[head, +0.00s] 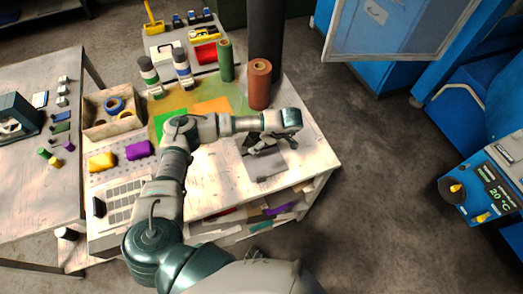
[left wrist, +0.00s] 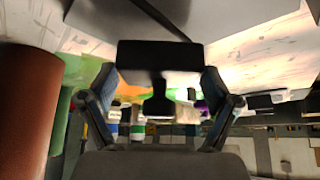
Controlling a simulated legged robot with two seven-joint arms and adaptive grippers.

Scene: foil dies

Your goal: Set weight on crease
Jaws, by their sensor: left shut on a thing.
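My left gripper (head: 258,146) is over the right part of the workbench, above a grey sheet (head: 266,165). In the left wrist view, the gripper's two fingers (left wrist: 160,82) are shut on a dark block-shaped weight (left wrist: 158,55) with a knob. The weight is mostly hidden by the gripper in the head view. The grey sheet (left wrist: 240,15) also fills the top of the left wrist view, with a dark line running toward the weight. I cannot tell whether the weight touches the sheet. My right gripper is not in view.
A brown roll (head: 259,85) and a green roll (head: 226,60) stand behind the gripper. Orange (head: 212,106) and green sheets lie left of it. A cardboard box (head: 112,112), yellow block (head: 102,161) and purple block (head: 139,150) are farther left. The bench's right edge is close.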

